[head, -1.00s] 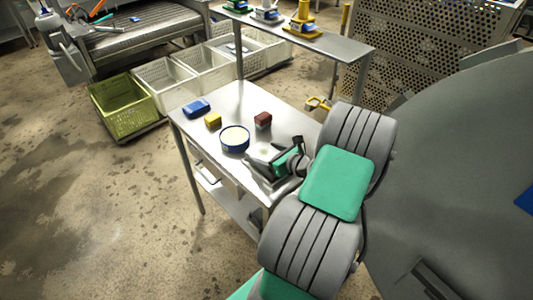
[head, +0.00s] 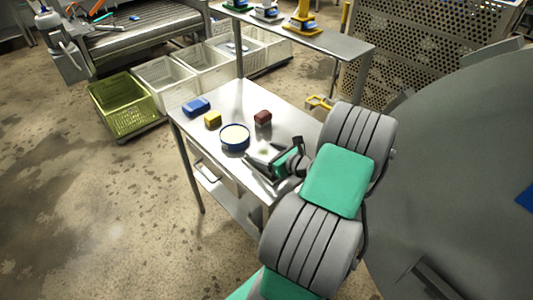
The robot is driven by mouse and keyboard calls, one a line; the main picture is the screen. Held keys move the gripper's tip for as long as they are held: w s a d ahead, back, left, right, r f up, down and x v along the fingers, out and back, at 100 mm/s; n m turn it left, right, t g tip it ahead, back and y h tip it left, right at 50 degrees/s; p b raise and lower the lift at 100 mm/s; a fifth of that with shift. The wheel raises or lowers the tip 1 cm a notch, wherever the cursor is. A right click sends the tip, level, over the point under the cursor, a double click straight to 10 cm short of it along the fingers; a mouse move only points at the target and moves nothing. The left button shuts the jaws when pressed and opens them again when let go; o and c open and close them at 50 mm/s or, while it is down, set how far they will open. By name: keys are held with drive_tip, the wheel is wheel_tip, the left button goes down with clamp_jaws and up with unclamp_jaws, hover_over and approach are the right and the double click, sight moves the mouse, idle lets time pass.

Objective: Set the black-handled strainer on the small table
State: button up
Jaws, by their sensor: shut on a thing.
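The small table (head: 232,97) is a bare metal table in the middle of the head view. My gripper (head: 256,166) is low over its near right part, seen from behind and above. It is shut, with a dark piece between or beside its fingers.
A blue block (head: 196,107), a yellow block (head: 213,120) and a dark red block (head: 263,117) sit on the table. Beyond are a green crate (head: 123,108), several white crates and a raised shelf (head: 335,43). A large grey curved surface (head: 460,170) stands close on the right.

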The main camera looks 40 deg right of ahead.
drive_tip(key=o, duration=1.7)
drive_tip(key=shift+s+f, duration=0.1)
drive_tip(key=v, duration=0.7)
drive_tip(key=shift+s+r, duration=0.25)
drive_tip(key=shift+s, duration=0.05)
drive_tip(key=shift+f, duration=0.1)
